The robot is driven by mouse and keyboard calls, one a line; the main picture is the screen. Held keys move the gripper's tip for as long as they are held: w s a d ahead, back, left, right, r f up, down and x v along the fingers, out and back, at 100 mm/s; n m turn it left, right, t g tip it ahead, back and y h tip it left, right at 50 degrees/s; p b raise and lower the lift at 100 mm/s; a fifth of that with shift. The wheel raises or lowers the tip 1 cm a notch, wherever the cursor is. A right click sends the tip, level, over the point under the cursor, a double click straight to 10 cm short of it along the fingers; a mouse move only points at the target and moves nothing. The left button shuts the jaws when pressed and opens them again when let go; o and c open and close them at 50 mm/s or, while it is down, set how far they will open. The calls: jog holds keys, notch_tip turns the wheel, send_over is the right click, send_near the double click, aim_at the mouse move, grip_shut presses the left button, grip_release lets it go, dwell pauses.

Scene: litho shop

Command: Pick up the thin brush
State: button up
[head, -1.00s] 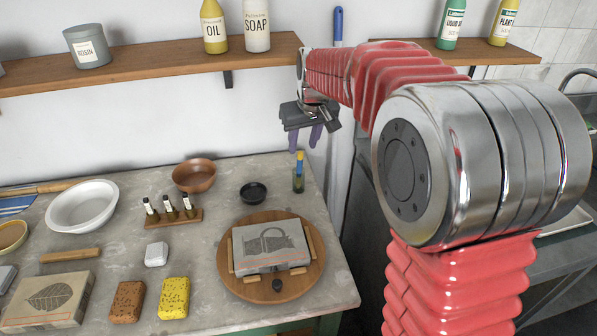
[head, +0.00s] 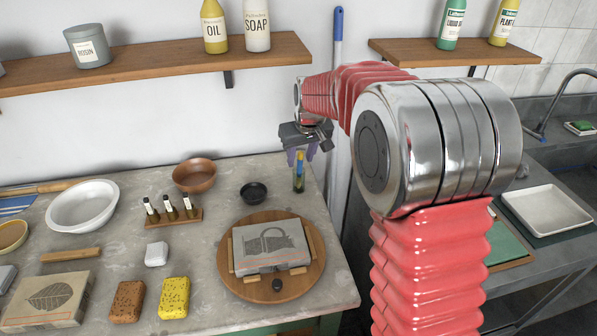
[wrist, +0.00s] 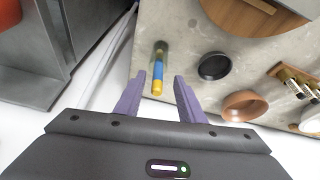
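The thin brush (head: 299,160) stands upright in a small clear jar (head: 299,184) at the back right corner of the table. Its handle is yellow and blue at the top. In the wrist view the brush (wrist: 158,75) points up toward my gripper, its tip between the line of the two fingers but beyond them. My gripper (head: 300,158) is just above and around the brush top in the head view. In the wrist view its purple fingers (wrist: 155,95) are apart, with nothing held. Whether the fingers reach the brush's height is hard to tell.
A black dish (head: 253,192) and a brown bowl (head: 195,174) stand left of the jar. A round wooden board (head: 229,283) bears a printing stone (head: 270,246) in front. A blue-handled pole (head: 338,80) stands behind, and a shelf (head: 150,66) hangs above.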

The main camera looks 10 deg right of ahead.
aim_at(299, 171)
jog(key=shift+x, duration=2.15)
jog(key=shift+w+d+r, duration=0.1)
jog(key=shift+d, duration=0.05)
grip_shut()
